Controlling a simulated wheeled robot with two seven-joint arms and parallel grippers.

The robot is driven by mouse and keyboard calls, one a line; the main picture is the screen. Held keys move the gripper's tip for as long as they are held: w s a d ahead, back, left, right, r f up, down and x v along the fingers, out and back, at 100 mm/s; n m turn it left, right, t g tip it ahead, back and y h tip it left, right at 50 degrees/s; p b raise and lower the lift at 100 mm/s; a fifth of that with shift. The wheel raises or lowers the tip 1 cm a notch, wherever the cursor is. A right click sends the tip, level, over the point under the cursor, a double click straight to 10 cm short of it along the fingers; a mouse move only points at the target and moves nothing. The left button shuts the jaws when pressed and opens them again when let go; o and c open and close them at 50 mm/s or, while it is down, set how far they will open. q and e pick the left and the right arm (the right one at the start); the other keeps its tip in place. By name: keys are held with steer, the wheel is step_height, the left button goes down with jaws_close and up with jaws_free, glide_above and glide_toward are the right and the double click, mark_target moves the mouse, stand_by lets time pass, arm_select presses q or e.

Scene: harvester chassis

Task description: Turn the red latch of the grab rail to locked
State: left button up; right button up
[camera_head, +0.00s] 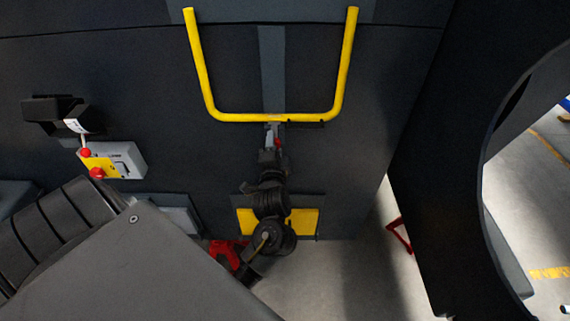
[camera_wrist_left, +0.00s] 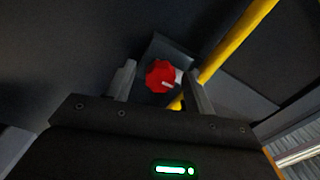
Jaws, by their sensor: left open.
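The yellow grab rail (camera_head: 275,117) is a U-shaped bar on the dark chassis wall in the head view; part of it also shows in the left wrist view (camera_wrist_left: 236,42). The red latch (camera_wrist_left: 160,76) is a round knob with a pale mark pointing right and slightly down. It is mostly hidden in the head view, where a bit of red (camera_head: 278,142) shows by my gripper. My left gripper (camera_head: 273,138) is just below the rail's bottom bar. In the wrist view its open fingers stand on either side of the latch, with visible gaps. My right gripper is not in view.
A grey and yellow control box (camera_head: 113,160) with red knobs is on the wall at left, below a black bracket (camera_head: 52,112). A yellow plate (camera_head: 305,222) sits low behind my arm. A large dark panel with a round opening (camera_head: 440,170) stands at right.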

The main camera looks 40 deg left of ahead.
arm_select(q)
steer(key=s+d+f+n+b, duration=0.1)
steer(key=s+d+n+b, duration=0.5)
steer(key=n, duration=1.2)
steer(key=w+d+f+m+h+b, duration=0.1)
steer(key=d+f+m, duration=0.3)
steer(key=f, duration=0.9)
steer(key=w+d+f+m+h+b, duration=0.1)
steer(key=d+f+m+h+b, duration=0.2)
steer(key=f, duration=0.9)
steer(key=shift+w+d+f+m+h, duration=0.35)
steer(key=shift+w+d+m+h, duration=0.05)
steer(key=shift+h, duration=0.4)
